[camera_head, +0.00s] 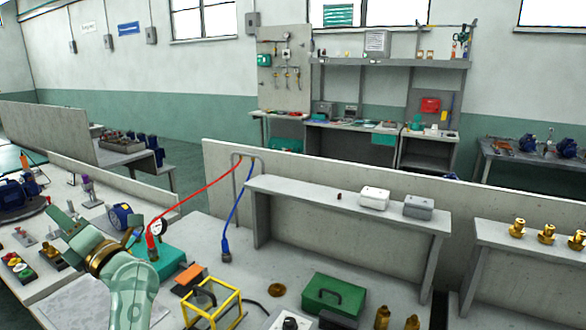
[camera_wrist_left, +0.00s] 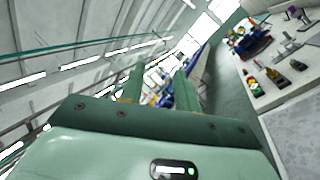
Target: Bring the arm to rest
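My left arm (camera_head: 133,288) comes up from the lower left in the head view, and it is pale green with a brown band at the wrist. My left gripper (camera_head: 68,222) points up and left, above the left bench. In the left wrist view its two green fingers (camera_wrist_left: 158,88) stand apart with only distant background between them. The gripper is open and holds nothing. My right gripper is in neither view.
Near the arm are a teal box (camera_head: 163,262), a pressure gauge (camera_head: 158,227), a yellow frame (camera_head: 212,305) and red and blue hoses. A green toolbox (camera_head: 333,297) stands at the front. A grey shelf (camera_head: 345,208) and brass fittings (camera_head: 547,233) are at the right.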

